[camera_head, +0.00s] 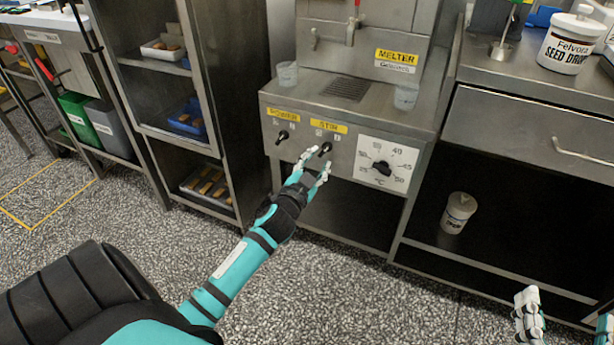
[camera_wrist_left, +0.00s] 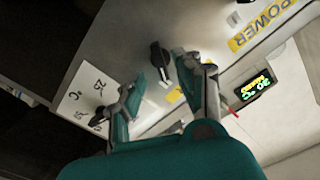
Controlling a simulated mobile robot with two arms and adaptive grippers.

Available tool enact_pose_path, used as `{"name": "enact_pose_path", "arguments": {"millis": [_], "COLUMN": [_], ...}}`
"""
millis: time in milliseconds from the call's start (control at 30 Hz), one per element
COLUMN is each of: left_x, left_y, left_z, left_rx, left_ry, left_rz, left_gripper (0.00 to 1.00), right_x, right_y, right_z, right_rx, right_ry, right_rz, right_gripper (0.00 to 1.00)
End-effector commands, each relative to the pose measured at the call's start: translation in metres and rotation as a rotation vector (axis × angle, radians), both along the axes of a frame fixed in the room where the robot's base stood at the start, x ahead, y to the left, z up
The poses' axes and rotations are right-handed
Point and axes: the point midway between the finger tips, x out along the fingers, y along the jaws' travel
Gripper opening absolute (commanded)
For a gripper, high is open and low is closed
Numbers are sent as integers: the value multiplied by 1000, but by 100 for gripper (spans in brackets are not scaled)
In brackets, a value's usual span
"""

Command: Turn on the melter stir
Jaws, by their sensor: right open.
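The melter (camera_head: 430,100) is a steel unit with a front panel. Its black stir knob (camera_head: 325,148) sits under the yellow STIR label (camera_head: 328,126). My left gripper (camera_head: 314,164) is open just in front of and below this knob. In the left wrist view, the stir knob (camera_wrist_left: 160,62) shows between the spread fingers of the left gripper (camera_wrist_left: 160,80), and the STIR label is mostly hidden. I cannot tell whether a finger touches the knob. My right gripper (camera_head: 565,315) is open and empty at the lower right, far from the panel.
The power knob (camera_head: 282,136) is left of the stir knob, and the temperature dial (camera_head: 382,168) is right of it. Two clear cups (camera_head: 287,74) (camera_head: 405,96) stand on the melter top. A tray rack (camera_head: 175,95) stands left; a white tub (camera_head: 458,212) sits on the right lower shelf.

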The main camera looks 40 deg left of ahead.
Motion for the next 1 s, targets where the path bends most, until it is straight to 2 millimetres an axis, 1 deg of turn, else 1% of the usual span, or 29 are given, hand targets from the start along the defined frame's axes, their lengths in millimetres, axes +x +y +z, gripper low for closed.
{"name": "enact_pose_path", "arguments": {"millis": [33, 200, 300, 400, 600, 1000], "left_x": [-13, -48, -64, -74, -81, -81], "left_y": [-3, -11, -15, -18, -20, -19], "left_z": [-2, -2, -1, -1, 0, 0], "left_rx": [-2, -2, -1, 0, 1, 1], "left_ry": [2, 4, 3, 2, 1, 1], "left_rz": [-1, 1, 1, 0, 1, 1], "left_gripper": [35, 35, 35, 35, 35, 35], "right_x": [0, 0, 0, 0, 0, 0], "right_y": [0, 0, 0, 0, 0, 0], "right_z": [0, 0, 0, 0, 0, 0], "right_rx": [0, 0, 0, 0, 0, 0], "right_ry": [0, 0, 0, 0, 0, 1], "right_rz": [0, 0, 0, 0, 0, 0], "right_gripper": [85, 85, 85, 85, 85, 85]}}
